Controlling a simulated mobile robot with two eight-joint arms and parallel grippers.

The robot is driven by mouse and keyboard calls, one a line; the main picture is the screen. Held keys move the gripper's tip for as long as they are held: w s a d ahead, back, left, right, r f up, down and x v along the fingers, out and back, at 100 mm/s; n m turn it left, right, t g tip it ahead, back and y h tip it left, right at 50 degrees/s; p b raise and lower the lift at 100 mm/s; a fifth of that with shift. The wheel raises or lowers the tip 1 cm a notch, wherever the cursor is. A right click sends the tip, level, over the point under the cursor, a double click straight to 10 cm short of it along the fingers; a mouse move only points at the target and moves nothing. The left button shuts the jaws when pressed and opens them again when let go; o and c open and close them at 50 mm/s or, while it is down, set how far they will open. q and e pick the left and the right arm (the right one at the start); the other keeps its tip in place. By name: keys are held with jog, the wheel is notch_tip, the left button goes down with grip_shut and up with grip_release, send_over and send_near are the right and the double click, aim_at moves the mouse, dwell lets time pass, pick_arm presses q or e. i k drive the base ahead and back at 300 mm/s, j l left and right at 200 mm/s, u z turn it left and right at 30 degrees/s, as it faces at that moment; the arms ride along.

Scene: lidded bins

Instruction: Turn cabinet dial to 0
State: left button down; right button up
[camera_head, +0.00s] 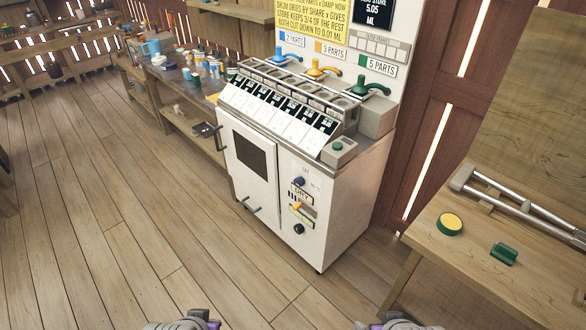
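The white cabinet (270,185) stands upright in the middle of the view. Its right front panel carries a dark blue dial (298,181) with small marks above it, too small to read. Below it are a label reading DRY, a yellow-tipped control (297,206) and a round black knob (298,229). Which mark the dial points to cannot be told. Grey and purple parts of my two arms show at the bottom edge, well apart from the cabinet.
A row of small displays (278,112) and blue, yellow and green taps top the cabinet. A wooden table (440,262) at right holds a yellow-topped round item (450,223) and a green block (503,253). A cluttered bench (180,85) stands left. The floor before the cabinet is clear.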

aim_at(298, 181)
jog(key=i+j+u, duration=0.15)
jog(key=i+u, duration=0.6)
jog(key=i, duration=0.2)
